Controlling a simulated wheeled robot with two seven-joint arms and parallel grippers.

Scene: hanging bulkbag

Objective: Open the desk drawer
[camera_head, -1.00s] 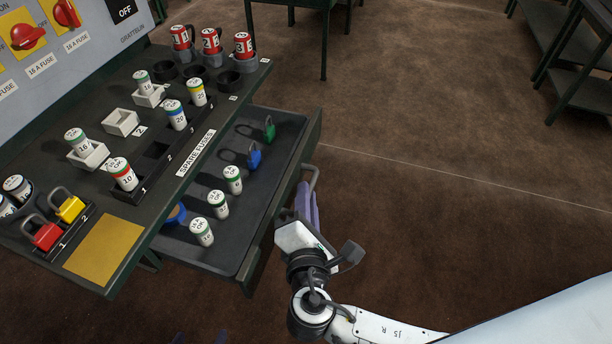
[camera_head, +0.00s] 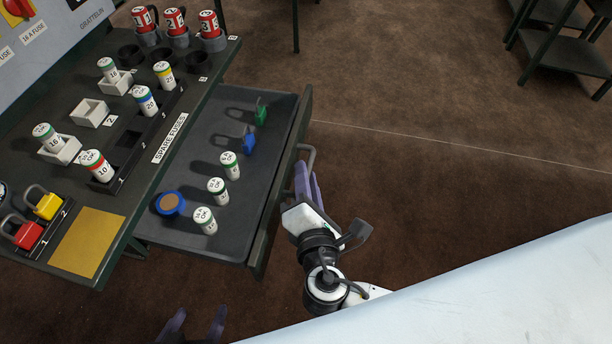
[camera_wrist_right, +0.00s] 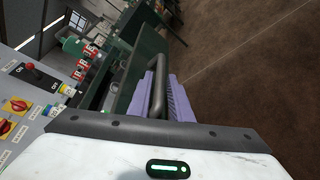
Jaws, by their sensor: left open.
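The desk drawer (camera_head: 232,112) is pulled well out from under the dark green desk, with its inside showing in the head view. Its bar handle (camera_head: 311,156) is on the front panel. My right gripper (camera_head: 304,178) is at the handle. In the right wrist view the purple fingers (camera_wrist_right: 168,98) lie on either side of the handle (camera_wrist_right: 158,88) and look closed on it. My left gripper (camera_head: 195,324) is at the bottom edge of the head view, open and empty, apart from the drawer.
The drawer holds several white fuses (camera_head: 218,188), a blue roll (camera_head: 170,203), a blue padlock (camera_head: 249,140) and a green padlock (camera_head: 261,113). The desk top (camera_head: 140,205) carries fuses, padlocks and red cans. The brown floor (camera_head: 420,170) right of the drawer is clear.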

